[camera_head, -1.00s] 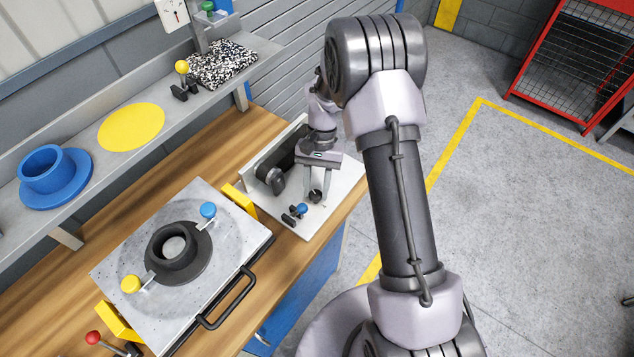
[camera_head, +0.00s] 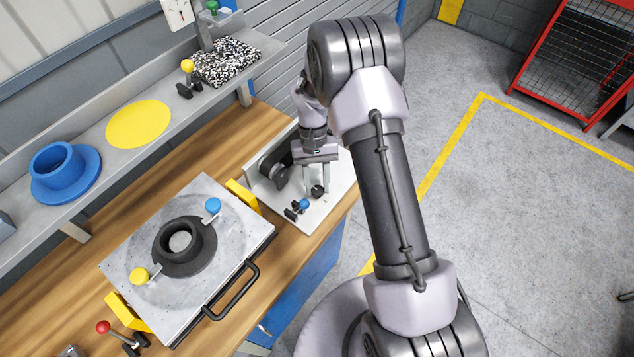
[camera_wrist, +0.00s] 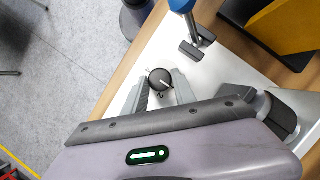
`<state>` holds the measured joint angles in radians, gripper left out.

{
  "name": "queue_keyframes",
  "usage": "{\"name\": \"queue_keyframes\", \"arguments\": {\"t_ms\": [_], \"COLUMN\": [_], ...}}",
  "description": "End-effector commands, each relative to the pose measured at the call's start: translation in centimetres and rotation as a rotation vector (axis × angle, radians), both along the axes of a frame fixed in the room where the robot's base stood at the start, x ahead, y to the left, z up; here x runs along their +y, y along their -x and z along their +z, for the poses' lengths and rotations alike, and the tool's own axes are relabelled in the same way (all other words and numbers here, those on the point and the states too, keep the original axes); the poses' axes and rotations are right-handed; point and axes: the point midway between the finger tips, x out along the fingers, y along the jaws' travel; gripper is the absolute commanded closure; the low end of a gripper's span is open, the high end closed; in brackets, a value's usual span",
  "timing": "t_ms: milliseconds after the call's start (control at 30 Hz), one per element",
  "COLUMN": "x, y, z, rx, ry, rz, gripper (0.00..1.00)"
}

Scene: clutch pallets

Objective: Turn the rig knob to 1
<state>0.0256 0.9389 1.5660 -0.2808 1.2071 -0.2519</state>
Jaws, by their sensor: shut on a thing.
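The rig knob (camera_wrist: 160,79) is a small round black knob with a pale pointer line, on the light rig plate (camera_wrist: 213,73). In the wrist view its line points toward the lower right, near a small mark on the plate that I cannot read clearly. My gripper (camera_wrist: 158,88) has its two grey fingers on either side of the knob, shut on it. In the head view the knob (camera_head: 317,191) shows at the tips of my gripper (camera_head: 316,187), near the plate's front edge.
A blue-topped lever (camera_head: 303,205) stands just left of the knob. A dark roller unit (camera_head: 272,170) is behind it. A grey pallet (camera_head: 120,262) with a black ring and yellow and blue knobs lies left on the wooden bench. A shelf (camera_head: 95,178) runs along the back.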

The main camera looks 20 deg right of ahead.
Motion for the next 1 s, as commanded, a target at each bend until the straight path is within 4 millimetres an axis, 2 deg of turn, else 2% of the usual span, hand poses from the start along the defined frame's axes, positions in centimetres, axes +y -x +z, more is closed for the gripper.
{"name": "queue_keyframes", "arguments": {"t_ms": [167,200,300,567,667,767,1000], "x": [0.0,0.0,0.0,0.0,0.0,-0.1,-0.6], "y": [0.0,0.0,0.0,0.0,-0.3,-1.0,-4.0], "z": [0.0,0.0,0.0,0.0,0.6,2.5,9.9], "rx": [0.000,0.000,0.000,0.000,-0.002,-0.004,-0.004], "ry": [0.000,0.000,0.000,0.000,0.000,-0.001,0.000], "rz": [0.001,0.001,0.000,-0.001,0.000,-0.002,-0.002], "gripper": [1.00,0.64,0.47,0.47,0.47,0.47,0.47]}}
